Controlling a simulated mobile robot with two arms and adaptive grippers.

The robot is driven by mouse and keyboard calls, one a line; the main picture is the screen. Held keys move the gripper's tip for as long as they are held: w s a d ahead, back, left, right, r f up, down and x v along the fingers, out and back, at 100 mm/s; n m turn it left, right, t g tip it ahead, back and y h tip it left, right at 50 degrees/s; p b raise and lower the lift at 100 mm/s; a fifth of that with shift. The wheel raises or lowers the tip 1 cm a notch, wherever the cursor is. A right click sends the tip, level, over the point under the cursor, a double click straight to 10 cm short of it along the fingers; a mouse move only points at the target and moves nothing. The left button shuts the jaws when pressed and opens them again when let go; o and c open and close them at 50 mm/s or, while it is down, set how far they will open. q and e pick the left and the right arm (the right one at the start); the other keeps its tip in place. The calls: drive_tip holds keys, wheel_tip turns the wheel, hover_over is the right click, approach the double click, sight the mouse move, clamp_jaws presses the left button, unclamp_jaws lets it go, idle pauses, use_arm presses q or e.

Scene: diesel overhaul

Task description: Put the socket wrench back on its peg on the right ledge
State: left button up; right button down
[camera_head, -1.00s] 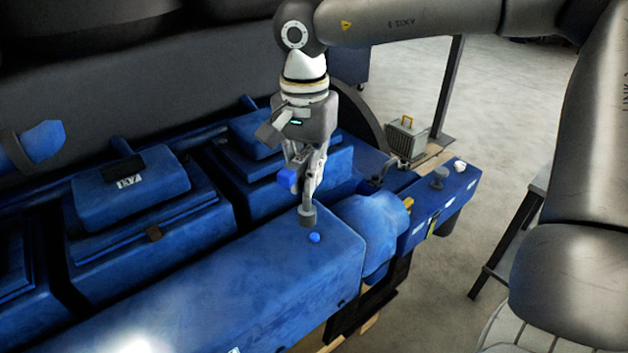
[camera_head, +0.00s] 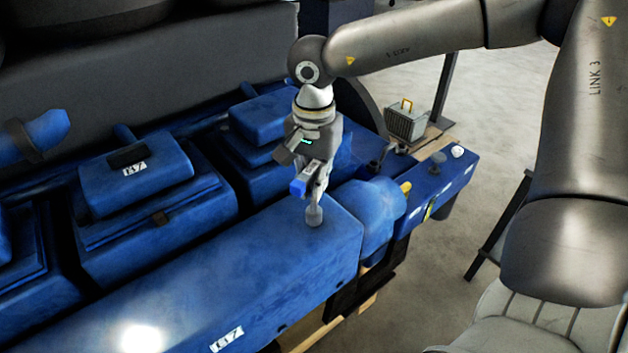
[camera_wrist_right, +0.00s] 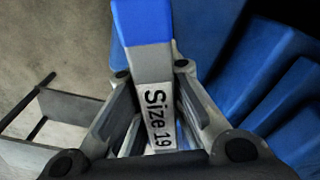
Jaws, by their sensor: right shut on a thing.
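The socket wrench has a blue handle end (camera_head: 298,188) and a grey socket (camera_head: 314,216) pointing down. My right gripper (camera_head: 318,177) is shut on it. In the right wrist view its blue end (camera_wrist_right: 143,22) and a "Size 19" label (camera_wrist_right: 158,120) show between the fingers. The socket is at the top of the long blue engine cover (camera_head: 270,262); I cannot tell whether it touches. The blue ledge (camera_head: 420,200) at the right bears a grey round post (camera_head: 437,158) and a small white piece (camera_head: 458,151). I cannot tell which is the wrench's peg. My left gripper is not in view.
A grey box with a yellow handle (camera_head: 405,122) stands behind the ledge. Blue engine blocks (camera_head: 135,190) fill the left. Open floor lies to the right.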

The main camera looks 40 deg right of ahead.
drive_tip(key=shift+w+d+f+b, duration=0.1)
drive_tip(key=shift+w+f+b, duration=0.05)
drive_tip(key=shift+f+b, duration=0.3)
drive_tip(key=c, duration=1.6)
unclamp_jaws()
drive_tip(key=shift+o, duration=0.2)
drive_tip(key=shift+r, duration=0.1)
drive_tip(key=shift+r+p, duration=0.55)
drive_tip(key=shift+p, duration=0.3)
drive_tip(key=shift+r, duration=0.3)
wheel_tip(320, 180, up, 10)
drive_tip(key=b, duration=0.3)
drive_tip(key=shift+r+b, duration=0.3)
drive_tip(key=shift+r, duration=0.35)
